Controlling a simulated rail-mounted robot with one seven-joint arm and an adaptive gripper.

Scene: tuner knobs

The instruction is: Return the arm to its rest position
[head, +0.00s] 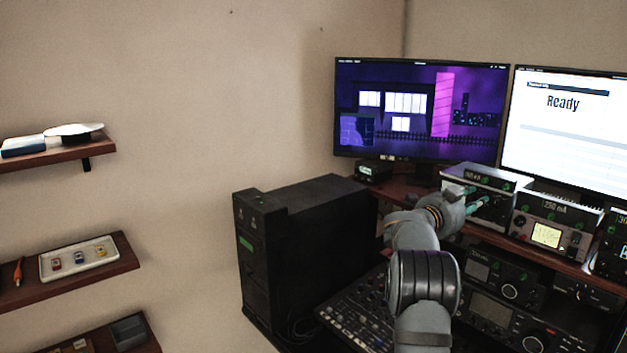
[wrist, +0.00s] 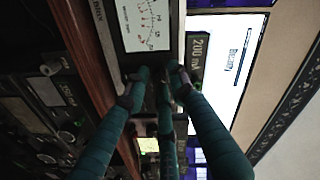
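My arm (head: 423,280) reaches from the bottom of the head view toward the upper equipment shelf. My gripper (head: 470,197) is at the front of the left grey tuner unit (head: 505,179). In the wrist view, the teal fingers of my gripper (wrist: 157,80) converge close to the panel of a unit with a white needle meter (wrist: 145,24) and a green "200 mA" display (wrist: 196,48). The fingertips are a small gap apart. Whether they touch or hold a knob there is hidden by the fingers.
Two monitors (head: 420,108) (head: 572,130) stand behind the units. Another unit reading "250 mA" (head: 553,222) is to the right. A black computer tower (head: 305,250) stands left of the arm. Wall shelves (head: 70,270) are at far left. The space before the bare wall is free.

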